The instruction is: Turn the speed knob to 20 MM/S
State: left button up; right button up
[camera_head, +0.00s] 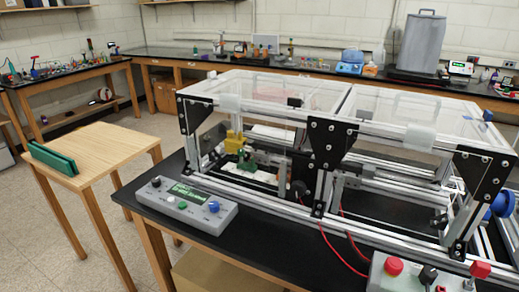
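A grey control box (228,217) sits on the black bench top at the front left of the extrusion frame. It has a lit green display (188,192), whose text is too small to read. A black knob (156,181) is at its left end and a blue knob (214,206) at its right end. A white button (170,198) and a green button (182,205) lie between them. I cannot read the labels, so I cannot tell which knob is the speed knob or where it points. Neither of my grippers is in view.
The extrusion frame (262,196) with clear top panels stands right behind the box. A second box with a red button (393,266) is at the front right, with a red cable (342,258) running to its left. A wooden table (100,152) holds a green object (54,160).

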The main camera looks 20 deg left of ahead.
aim_at(156, 182)
jog(key=u, duration=1.25)
jog(key=i, duration=0.1)
jog(key=z, duration=0.05)
